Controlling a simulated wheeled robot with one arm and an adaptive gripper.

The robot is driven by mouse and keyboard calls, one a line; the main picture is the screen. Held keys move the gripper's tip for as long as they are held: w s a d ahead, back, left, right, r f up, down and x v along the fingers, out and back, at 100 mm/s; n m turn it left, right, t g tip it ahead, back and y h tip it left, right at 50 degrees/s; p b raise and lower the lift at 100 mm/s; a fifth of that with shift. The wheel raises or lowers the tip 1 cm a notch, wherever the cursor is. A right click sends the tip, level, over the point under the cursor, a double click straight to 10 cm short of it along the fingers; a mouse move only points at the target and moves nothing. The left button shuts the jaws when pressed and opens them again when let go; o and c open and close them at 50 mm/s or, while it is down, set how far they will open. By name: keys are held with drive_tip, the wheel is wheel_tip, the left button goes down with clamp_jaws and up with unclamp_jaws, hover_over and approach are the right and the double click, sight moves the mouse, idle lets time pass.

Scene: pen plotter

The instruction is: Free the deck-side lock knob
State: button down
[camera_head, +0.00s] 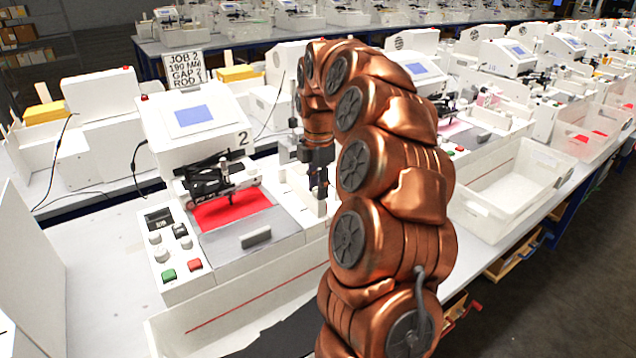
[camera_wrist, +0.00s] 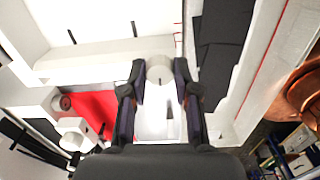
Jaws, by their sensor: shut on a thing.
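The pen plotter marked 2 (camera_head: 195,140) stands on the bench, with a red sheet (camera_head: 230,207) on its bed. My gripper (camera_head: 320,190) reaches down at the right side of this plotter. In the wrist view my gripper (camera_wrist: 160,72) is shut on a pale round knob (camera_wrist: 160,74), with one dark finger on each side of it. I take this for the deck-side lock knob. My arm and gripper hide it in the head view. The red sheet shows at left in the wrist view (camera_wrist: 95,105).
A control panel with several pale knobs, a green button (camera_head: 169,275) and a red button (camera_head: 195,265) is on the plotter's left. A job sign (camera_head: 185,68) stands behind. An open white bin (camera_head: 515,185) is at right. More plotters fill the benches behind.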

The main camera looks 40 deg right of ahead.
drive_tip(key=shift+n, duration=0.4)
drive_tip(key=c, duration=0.9)
unclamp_jaws()
drive_tip(key=shift+o, duration=0.2)
wheel_tip(320, 180, up, 12)
idle(0.7)
